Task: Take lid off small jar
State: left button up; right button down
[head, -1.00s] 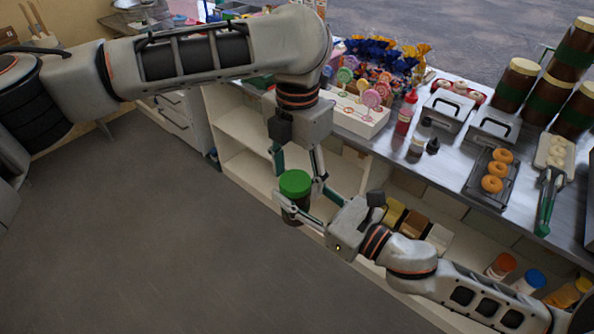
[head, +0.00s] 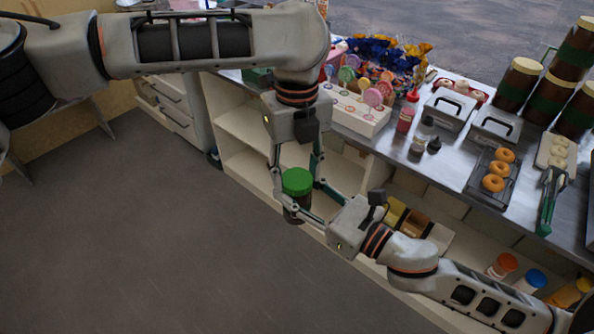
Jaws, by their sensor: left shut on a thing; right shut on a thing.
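The small jar (head: 297,211) is dark with a wide green lid (head: 297,180), held upright in the air in front of the counter shelves. The lid sits on top of the jar, and no gap shows between them. My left gripper (head: 297,188) reaches down from above, its fingers on either side of the lid, shut on it. My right gripper (head: 297,209) comes from the lower right and is shut on the jar body. The fingers and lid partly hide the jar.
Behind is a steel counter with a lollipop stand (head: 345,118), a red bottle (head: 406,112), a doughnut tray (head: 474,187) and green tongs (head: 546,205). Shelves below hold small boxes and lidded tubs (head: 503,265). The floor at left is clear.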

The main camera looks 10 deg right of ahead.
pick_arm(q)
jog(key=n, duration=0.4)
jog(key=shift+s+d+r, duration=0.1)
jog(key=n, duration=0.3)
jog(key=shift+n, duration=0.4)
jog(key=n, duration=0.5)
jog(key=shift+n, duration=0.3)
jog(key=n, duration=1)
jog(key=shift+s+a, duration=0.1)
jog(key=shift+a, duration=0.1)
jog(key=shift+r, duration=0.15)
jog(key=shift+r, duration=0.8)
jog(key=shift+r, duration=0.25)
